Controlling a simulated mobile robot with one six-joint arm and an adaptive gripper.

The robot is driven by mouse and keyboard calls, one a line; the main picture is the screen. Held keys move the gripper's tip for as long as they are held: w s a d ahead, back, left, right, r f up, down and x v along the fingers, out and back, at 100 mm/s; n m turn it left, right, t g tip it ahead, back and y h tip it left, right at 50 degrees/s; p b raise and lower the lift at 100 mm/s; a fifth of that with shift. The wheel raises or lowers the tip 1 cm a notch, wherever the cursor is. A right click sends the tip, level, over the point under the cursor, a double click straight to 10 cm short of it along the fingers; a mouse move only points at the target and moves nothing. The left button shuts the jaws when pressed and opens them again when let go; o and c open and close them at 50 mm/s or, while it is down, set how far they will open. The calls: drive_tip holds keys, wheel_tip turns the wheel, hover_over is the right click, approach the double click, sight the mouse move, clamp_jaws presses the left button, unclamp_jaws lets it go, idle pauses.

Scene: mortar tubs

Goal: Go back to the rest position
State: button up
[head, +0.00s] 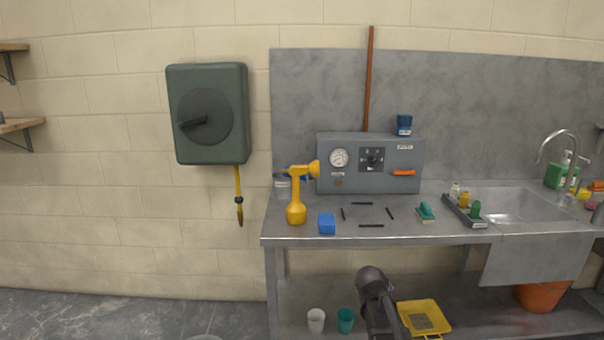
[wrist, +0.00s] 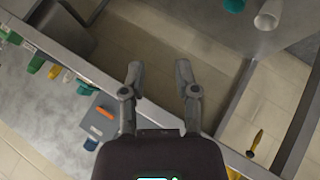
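My gripper shows in the wrist view (wrist: 160,70) with its two dark fingers spread apart. Nothing is between the fingers; a plain floor or wall surface shows beyond them. In the head view, a dark part of my arm rises at the bottom centre, in front of the workbench (head: 288,237). The fingertips cannot be made out there, and the arm hides part of the lower shelf.
The bench carries a yellow sprayer (head: 296,208), a blue block (head: 327,224), a grey control box (head: 350,182), a green-handled brush (head: 426,211) and a bottle tray (head: 466,214). A white cup (head: 316,320), teal cup (head: 345,320) and yellow tray (head: 438,312) stand below.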

drive_tip(key=s+a+f+m+g+y, duration=0.1)
drive_tip(key=s+a+f+g+y, duration=0.15)
drive_tip(key=s, duration=0.55)
drive_tip(key=s+a+f+m+g+y, duration=0.1)
drive_tip(key=s+a+g, duration=0.15)
drive_tip(key=s, duration=0.45)
drive_tip(key=s+a+f+g+y, duration=0.2)
drive_tip(key=s+a, duration=0.2)
drive_tip(key=s, duration=0.4)
wheel_tip(320, 180, up, 17)
drive_tip(key=w+p, duration=0.1)
drive_tip(key=p, duration=1.5)
drive_tip(key=shift+d+f+p, duration=0.2)
drive_tip(key=shift+d+p, duration=0.1)
drive_tip(key=shift+c, duration=0.2)
